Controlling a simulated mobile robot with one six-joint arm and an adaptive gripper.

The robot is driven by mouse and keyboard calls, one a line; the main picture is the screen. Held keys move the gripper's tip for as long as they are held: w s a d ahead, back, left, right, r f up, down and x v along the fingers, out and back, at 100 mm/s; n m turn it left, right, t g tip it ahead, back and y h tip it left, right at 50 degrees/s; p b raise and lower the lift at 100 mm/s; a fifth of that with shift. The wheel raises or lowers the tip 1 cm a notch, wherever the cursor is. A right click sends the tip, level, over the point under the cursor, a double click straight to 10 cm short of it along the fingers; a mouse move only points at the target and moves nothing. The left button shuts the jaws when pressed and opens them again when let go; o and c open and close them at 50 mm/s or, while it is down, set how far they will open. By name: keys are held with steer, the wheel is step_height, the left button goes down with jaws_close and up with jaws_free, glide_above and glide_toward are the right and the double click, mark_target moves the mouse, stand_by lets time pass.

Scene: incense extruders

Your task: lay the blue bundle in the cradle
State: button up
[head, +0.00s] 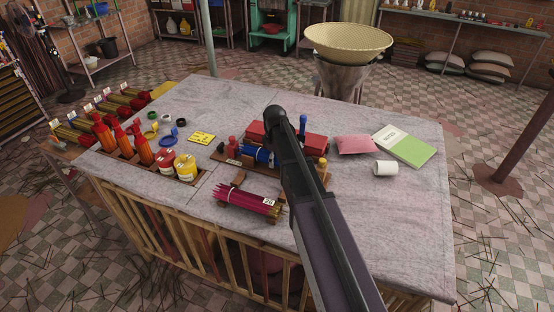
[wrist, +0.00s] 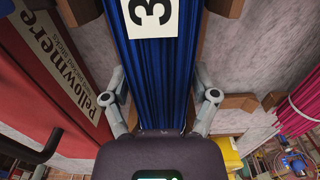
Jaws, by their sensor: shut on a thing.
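The blue bundle (wrist: 158,85) fills the middle of the wrist view, with a white tag marked 3 on it. My gripper (wrist: 161,76) has one grey finger on each side of it and is shut on it. In the head view a short blue length of the bundle (head: 260,155) shows beside my arm; my arm hides the rest and my gripper. Wooden blocks (wrist: 236,103) show on both sides of the bundle in the wrist view and may be part of the cradle. I cannot tell whether the bundle touches them.
A red Pellowmere box (wrist: 40,70) stands close on the left in the wrist view. A magenta bundle (head: 247,201) lies near the table's front edge. A pink pouch (head: 354,145), white cup (head: 385,168) and green-white notebook (head: 405,147) lie right. The table's front right is clear.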

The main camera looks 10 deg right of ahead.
steer(key=o, duration=0.7)
steer(key=shift+r, duration=0.1)
steer(key=shift+r+p, duration=3.95)
steer(key=shift+p, duration=0.05)
